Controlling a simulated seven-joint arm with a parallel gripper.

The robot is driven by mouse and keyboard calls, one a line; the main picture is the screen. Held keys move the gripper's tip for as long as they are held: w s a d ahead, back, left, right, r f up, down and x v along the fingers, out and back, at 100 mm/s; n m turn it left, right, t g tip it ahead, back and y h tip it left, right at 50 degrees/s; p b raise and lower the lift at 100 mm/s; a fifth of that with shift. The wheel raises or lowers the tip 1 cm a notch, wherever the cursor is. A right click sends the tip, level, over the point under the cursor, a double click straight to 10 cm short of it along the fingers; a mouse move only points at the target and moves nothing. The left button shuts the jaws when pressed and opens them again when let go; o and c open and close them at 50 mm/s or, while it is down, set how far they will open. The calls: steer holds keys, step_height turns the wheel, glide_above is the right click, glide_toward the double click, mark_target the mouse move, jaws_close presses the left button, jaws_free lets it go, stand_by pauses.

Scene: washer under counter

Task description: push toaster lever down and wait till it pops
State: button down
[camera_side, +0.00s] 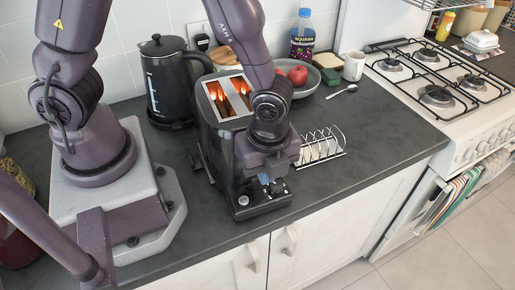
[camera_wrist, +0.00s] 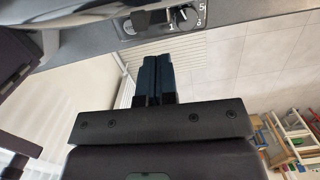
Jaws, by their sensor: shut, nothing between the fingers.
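The black toaster (camera_side: 222,150) stands on the dark counter with its top slots (camera_side: 230,97) glowing orange. My gripper (camera_side: 268,180) is shut and empty at the front end of the toaster, close to its control panel. In the wrist view my gripper's dark fingers (camera_wrist: 149,62) are together, below a black lever tab (camera_wrist: 146,22) and a numbered dial (camera_wrist: 186,17) on the toaster. I cannot tell whether the fingers touch the tab. No bread shows clearly above the slots. In the side view my wrist hides part of the toaster's front.
A black kettle (camera_side: 167,85) stands behind and left of the toaster. A toast rack (camera_side: 322,147) stands to its right. A bowl with a red apple (camera_side: 297,75), a bottle (camera_side: 301,38), a white mug (camera_side: 353,66) and a spoon (camera_side: 342,91) are farther back. The counter's right front is clear.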

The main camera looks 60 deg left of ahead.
step_height(320, 180, up, 12)
steer(key=d, duration=0.1)
steer(key=shift+d+r, duration=0.15)
stand_by(0.4)
steer(key=s+a+r+n+t, duration=0.2)
steer(key=a+r+n, duration=0.3)
steer(key=n, duration=0.4)
steer(key=s+a+r+n+t+h, duration=0.1)
steer(key=s+a+r+n+t, duration=0.2)
steer(key=a+r+n, duration=0.3)
steer(key=shift+s+a+r+n+t, duration=0.3)
steer(key=shift+s+a+n, duration=0.55)
steer(key=shift+n, duration=1.05)
